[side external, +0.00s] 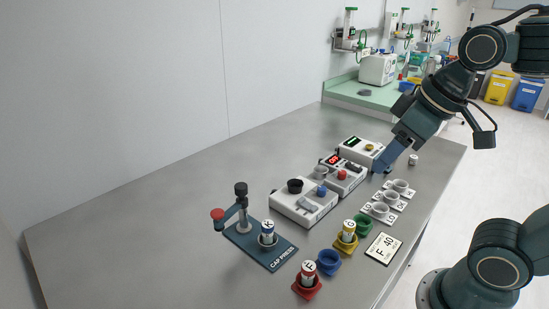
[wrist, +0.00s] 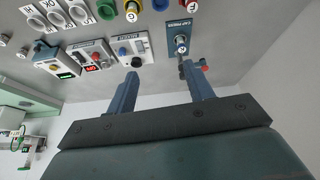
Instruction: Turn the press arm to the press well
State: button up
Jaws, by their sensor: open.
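The cap press (side external: 284,252) is a blue plate marked CAP PRESS with a dark post. Its press arm (side external: 229,212) ends in a red knob (side external: 217,214) and points to the left, away from the well. A vial marked K (side external: 268,230) stands upright in the press well. In the wrist view the press (wrist: 179,28) is at the top right, with the red knob (wrist: 204,69) beside the right finger. My gripper (side external: 383,164) is open and empty, above the far right of the table, well away from the press. Its fingers (wrist: 160,84) show apart in the wrist view.
A red holder with vial F (side external: 306,284), an empty blue holder (side external: 328,263) and a yellow holder with vial G (side external: 345,244) stand right of the press. An F 40 card (side external: 384,248), white cups (side external: 380,211) and several white devices (side external: 303,207) lie beyond. The table's left is clear.

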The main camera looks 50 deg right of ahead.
jog(key=w+a+r+n+g, duration=0.1)
jog(key=w+r+n+g, duration=0.15)
jog(key=w, duration=0.65)
jog(key=n+g, duration=0.3)
jog(key=n, duration=0.5)
send_over(241, 185)
notch_tip(241, 185, down, 7)
jog(key=shift+r+m, duration=0.15)
jog(key=shift+m, duration=0.1)
notch_tip(241, 185, down, 14)
jog(key=shift+r, duration=0.1)
grip_shut()
